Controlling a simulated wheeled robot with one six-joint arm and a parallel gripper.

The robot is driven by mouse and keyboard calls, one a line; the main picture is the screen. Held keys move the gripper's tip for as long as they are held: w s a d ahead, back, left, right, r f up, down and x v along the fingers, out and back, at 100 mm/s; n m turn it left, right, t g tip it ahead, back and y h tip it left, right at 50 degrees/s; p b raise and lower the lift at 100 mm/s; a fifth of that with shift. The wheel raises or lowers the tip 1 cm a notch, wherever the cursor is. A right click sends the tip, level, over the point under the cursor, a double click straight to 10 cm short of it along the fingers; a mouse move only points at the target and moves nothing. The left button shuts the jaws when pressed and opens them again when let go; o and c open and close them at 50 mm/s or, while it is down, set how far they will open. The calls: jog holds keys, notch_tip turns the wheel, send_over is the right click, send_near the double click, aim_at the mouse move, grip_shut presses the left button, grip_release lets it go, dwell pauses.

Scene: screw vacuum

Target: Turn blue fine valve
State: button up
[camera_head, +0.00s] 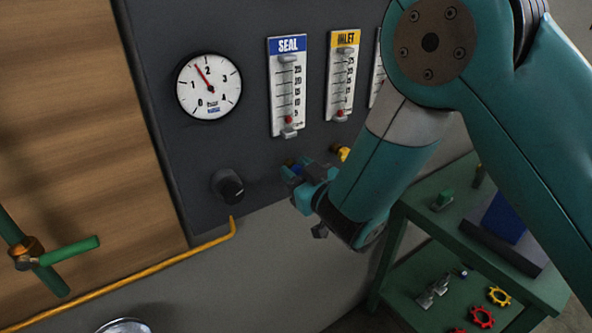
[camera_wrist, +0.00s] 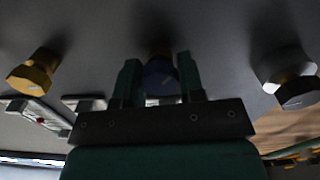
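The blue fine valve (camera_wrist: 160,78) is a small dark blue knob on the grey panel, under the SEAL gauge. It also shows in the head view (camera_head: 294,166), partly hidden by my gripper (camera_head: 304,185). In the wrist view, the two green fingers of my gripper (camera_wrist: 158,80) stand on either side of the blue knob. The right finger overlaps the knob's edge and the left is very close to its other side. I cannot tell whether they press on it.
A yellow knob (camera_wrist: 33,72) and a black-and-grey knob (camera_wrist: 290,78) flank the blue one. The panel holds a dial (camera_head: 208,87), a SEAL gauge (camera_head: 289,85) and an INLET gauge (camera_head: 342,75). A green shelf table (camera_head: 450,220) stands right, a yellow pipe (camera_head: 150,268) below left.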

jog(key=c, duration=0.4)
jog(key=n, duration=0.8)
jog(key=shift+s, duration=0.1)
jog(key=shift+n+b, duration=0.3)
jog(key=shift+n, duration=0.1)
jog(key=shift+a+f, duration=0.1)
jog(key=o, duration=0.9)
jog(key=shift+o, duration=0.2)
